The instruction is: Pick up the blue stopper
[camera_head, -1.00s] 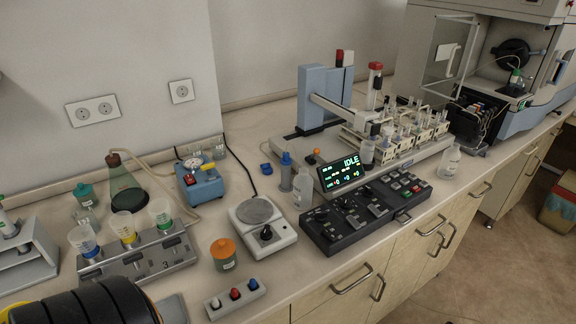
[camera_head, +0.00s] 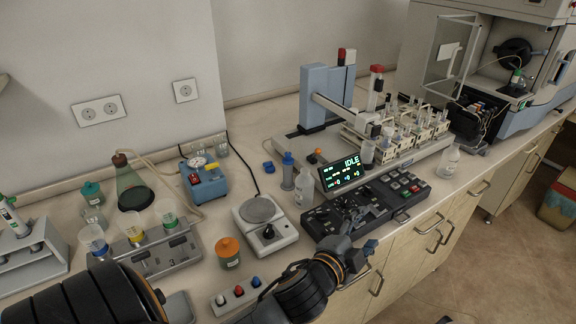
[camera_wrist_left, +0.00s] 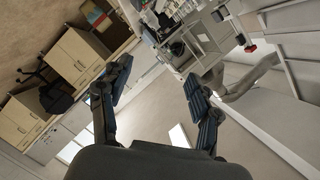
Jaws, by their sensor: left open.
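A small block holds a white, a red and a blue stopper in a row at the front edge of the bench. The blue stopper (camera_head: 256,282) is at its right end, just left of my left forearm. My left gripper (camera_head: 362,230) is over the front of the dark control panel, to the right of and beyond the stopper. In the left wrist view its two dark fingers (camera_wrist_left: 158,88) are spread apart with nothing between them. The stopper cannot be made out in the wrist view. My right gripper is not in view.
An orange-lidded jar (camera_head: 228,252) and a hotplate (camera_head: 270,232) stand behind the stopper block. The control panel (camera_head: 366,209) lies under my gripper. A beaker rack (camera_head: 165,257) stands to the left. A small blue item (camera_head: 268,167) lies farther back.

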